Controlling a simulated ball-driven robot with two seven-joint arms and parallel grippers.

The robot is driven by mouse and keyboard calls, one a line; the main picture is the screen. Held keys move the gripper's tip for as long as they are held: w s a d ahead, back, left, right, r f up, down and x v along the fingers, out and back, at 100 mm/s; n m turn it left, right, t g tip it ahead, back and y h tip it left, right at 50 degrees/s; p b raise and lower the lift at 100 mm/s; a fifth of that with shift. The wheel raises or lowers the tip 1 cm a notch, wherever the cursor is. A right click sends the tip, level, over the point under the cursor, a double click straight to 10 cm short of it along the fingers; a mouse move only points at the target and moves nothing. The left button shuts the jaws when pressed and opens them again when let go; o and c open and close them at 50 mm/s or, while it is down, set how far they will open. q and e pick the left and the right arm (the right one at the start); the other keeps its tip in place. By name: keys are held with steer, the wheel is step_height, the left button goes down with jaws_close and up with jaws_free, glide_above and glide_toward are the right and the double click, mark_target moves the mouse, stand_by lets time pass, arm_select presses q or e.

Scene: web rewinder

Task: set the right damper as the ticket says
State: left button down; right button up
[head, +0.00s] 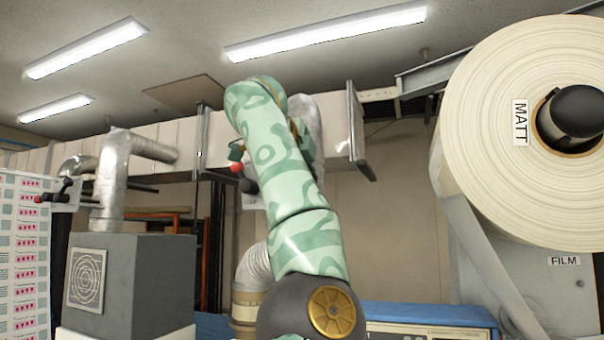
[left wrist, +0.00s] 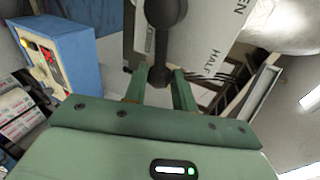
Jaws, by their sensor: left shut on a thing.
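The right damper's dark lever (left wrist: 163,45) hangs down between the two green fingers of my left gripper (left wrist: 160,82) in the left wrist view. The gripper is shut on the lever near its lower end. A white plate (left wrist: 205,35) behind the lever reads HALF, with letters ending in EN at the edge. In the head view a red knob (head: 237,167) shows beside my raised patterned arm, which hides most of the damper and its setting. The ticket cannot be made out. My right gripper is in neither view.
Another damper lever with a red end (head: 39,198) is at far left by a silver duct (head: 113,180). A grey box (head: 130,280) stands below. A large roll marked MATT (head: 490,100) fills the right. A blue box with a red display (left wrist: 55,60) shows in the wrist view.

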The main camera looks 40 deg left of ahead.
arm_select(q)
steer(key=shift+d+f+m+y+b, duration=0.15)
steer(key=shift+f+m+y+b, duration=0.2)
steer(key=shift+f+m, duration=0.3)
steer(key=shift+w, duration=0.1)
steer(key=c, duration=1.1)
jaws_free()
steer(key=shift+d+r+b+v, duration=0.1)
steer(key=shift+b+v, duration=1.1)
steer(key=shift+v, duration=2.9)
steer(key=shift+d+r+b+v, duration=0.15)
steer(key=shift+b+v, duration=1)
steer(key=shift+v, duration=2.95)
steer(key=shift+w+a, duration=0.1)
steer(key=shift+w, duration=0.05)
